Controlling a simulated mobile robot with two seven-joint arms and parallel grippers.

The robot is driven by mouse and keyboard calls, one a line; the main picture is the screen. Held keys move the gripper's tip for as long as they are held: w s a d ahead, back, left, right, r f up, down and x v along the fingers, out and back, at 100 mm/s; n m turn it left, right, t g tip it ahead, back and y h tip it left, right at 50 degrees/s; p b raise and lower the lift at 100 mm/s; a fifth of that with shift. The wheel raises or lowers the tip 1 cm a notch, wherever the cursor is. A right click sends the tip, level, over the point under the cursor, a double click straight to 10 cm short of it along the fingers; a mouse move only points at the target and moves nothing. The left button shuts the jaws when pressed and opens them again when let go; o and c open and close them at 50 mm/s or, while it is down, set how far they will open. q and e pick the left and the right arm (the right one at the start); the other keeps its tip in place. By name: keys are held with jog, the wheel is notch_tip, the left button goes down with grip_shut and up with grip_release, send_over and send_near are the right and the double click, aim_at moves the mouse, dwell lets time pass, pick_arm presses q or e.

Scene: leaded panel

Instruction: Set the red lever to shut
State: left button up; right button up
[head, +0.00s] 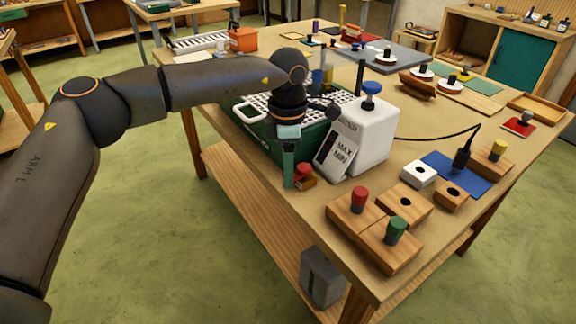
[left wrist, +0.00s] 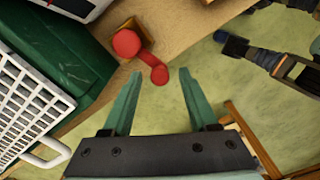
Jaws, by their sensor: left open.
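The red lever (head: 304,170) sits on a small wooden block at the table's near edge, in front of the green case. In the left wrist view the lever (left wrist: 146,58) shows a round red hub on the block and an arm ending in a round red knob that points out over the table edge. My left gripper (head: 288,182) is open, pointing down just left of the lever in the head view. In the left wrist view the knob appears in line with the gap between the fingertips (left wrist: 160,74); contact cannot be told. My right gripper is not in view.
The green case (head: 262,140) with a white grid top stands close behind my gripper. A white box (head: 372,135) with a blue knob and MAX/MIN plate is just right. Wooden blocks with a red knob (head: 359,197) and green knob (head: 396,228) lie nearer right.

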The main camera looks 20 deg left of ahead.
pick_arm(q)
jog(key=shift+c, duration=0.3)
grip_shut()
jog(key=shift+d, duration=0.1)
dwell(0.4)
jog(key=d+n, duration=0.1)
jog(key=n, duration=0.1)
jog(key=d+n, duration=0.1)
jog(key=n, duration=0.1)
jog(key=shift+s, duration=0.2)
jog(key=d+n, duration=0.1)
jog(key=n, duration=0.3)
jog(key=shift+w+d, duration=0.1)
jog(key=shift+d, duration=0.3)
jog(key=d+n, duration=0.1)
jog(key=n, duration=0.1)
jog(key=w+d+n, duration=0.1)
jog(key=n, duration=0.2)
jog(key=shift+w+r, duration=0.1)
jog(key=shift+w+d+n, duration=0.3)
jog(key=shift+w+n, duration=0.05)
jog(key=shift+n, duration=0.75)
